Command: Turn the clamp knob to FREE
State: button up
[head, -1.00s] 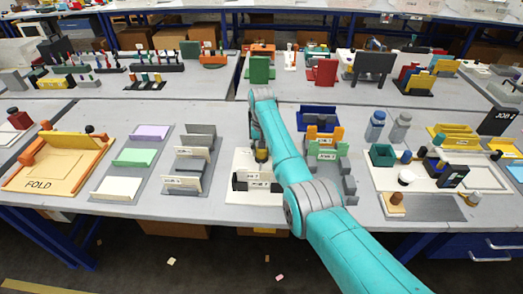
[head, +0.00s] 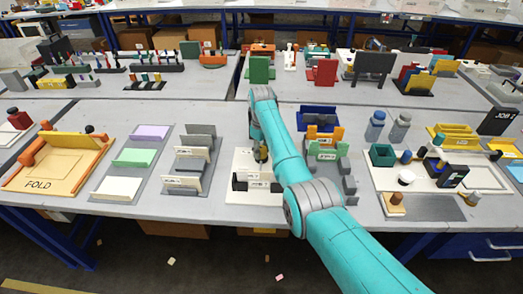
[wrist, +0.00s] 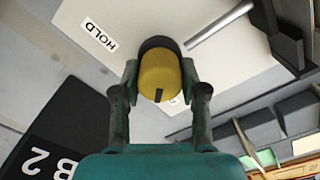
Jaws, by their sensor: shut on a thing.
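The clamp knob (wrist: 160,76) is yellow with a dark collar and sits between my gripper's fingertips in the wrist view. My gripper (wrist: 160,80) is shut on it, one finger on each side. A dark mark on the knob points to the bottom of the wrist picture. A HOLD label (wrist: 99,36) lies on the pale plate to the upper left of the knob. A bit of another label (wrist: 176,99) shows just right of the mark, mostly hidden, unreadable. In the head view the knob (head: 261,153) stands just left of my arm, and my fingertips are hard to make out.
A metal rod (wrist: 219,25) runs close to the knob. A black block marked B 2 (wrist: 50,125) lies at the lower left of the wrist view. In the head view grey racks (head: 190,165) stand left of the plotter, and green and grey holders (head: 330,155) stand right of my arm.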

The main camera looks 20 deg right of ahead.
aim_at(262, 148)
jog(key=shift+n, duration=0.4)
jog(key=o, duration=1.1)
jog(key=shift+o, duration=0.2)
notch_tip(262, 148, up, 12)
